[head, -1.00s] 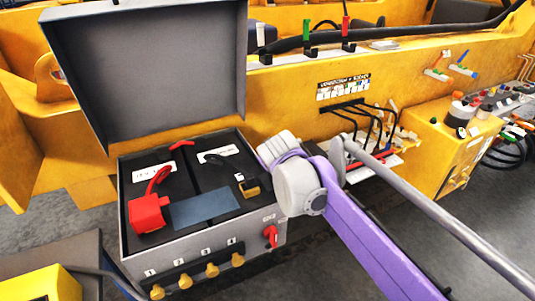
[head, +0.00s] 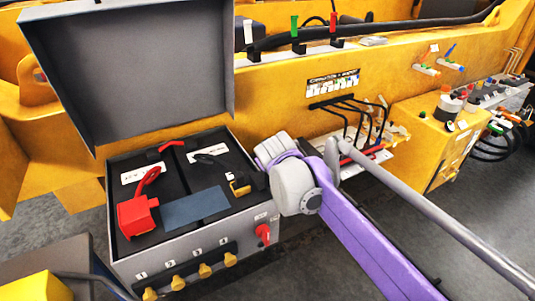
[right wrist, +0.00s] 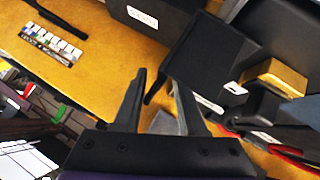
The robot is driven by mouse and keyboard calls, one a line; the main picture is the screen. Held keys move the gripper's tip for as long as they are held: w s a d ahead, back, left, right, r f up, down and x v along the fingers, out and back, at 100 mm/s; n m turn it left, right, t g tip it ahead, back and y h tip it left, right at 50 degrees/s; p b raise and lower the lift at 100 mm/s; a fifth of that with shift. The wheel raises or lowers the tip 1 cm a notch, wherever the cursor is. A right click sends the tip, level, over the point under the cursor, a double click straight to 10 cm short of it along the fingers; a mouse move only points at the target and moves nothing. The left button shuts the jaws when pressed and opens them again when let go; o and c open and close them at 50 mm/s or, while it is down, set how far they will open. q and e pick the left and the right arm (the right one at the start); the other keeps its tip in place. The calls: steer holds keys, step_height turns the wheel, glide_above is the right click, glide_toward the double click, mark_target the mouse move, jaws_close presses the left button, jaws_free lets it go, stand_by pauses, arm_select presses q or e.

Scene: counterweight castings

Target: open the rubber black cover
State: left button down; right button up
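In the right wrist view, a flat black flap (right wrist: 207,62), which looks like the rubber cover, hangs in front of the yellow casting. A thin dark strip runs down from its left corner. My right gripper (right wrist: 156,82) is open, with its two dark fingers apart. The strip shows between the fingertips; I cannot tell whether they touch it. In the head view, my purple right arm reaches in from the lower right, and its grey wrist hides the fingers and I cannot make out the cover. My left gripper is not in view.
A grey case (head: 190,251) with its lid (head: 130,70) raised stands left of my wrist. It holds a red block (head: 136,214) and a blue-grey pad (head: 195,207). Black cables (head: 350,115) and a yellow box (head: 425,145) are at the right. A grey rod (head: 430,216) crosses above my arm.

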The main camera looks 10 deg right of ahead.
steer(key=shift+a+r, duration=0.15)
steer(key=shift+r, duration=0.05)
stand_by(0.3)
steer(key=shift+s+r, duration=0.25)
steer(key=v, duration=1)
steer(key=s+d+f+m+g, duration=0.2)
steer(key=s+d+f+m, duration=0.1)
steer(key=s+f, duration=0.9)
steer(key=s+d+f+m+g+y, duration=0.1)
steer(key=s+d+f+m+g, duration=0.1)
steer(key=s+f, duration=1)
steer(key=shift+d+f+m, duration=0.4)
steer(key=shift+d+f, duration=0.05)
steer(key=shift+d, duration=0.45)
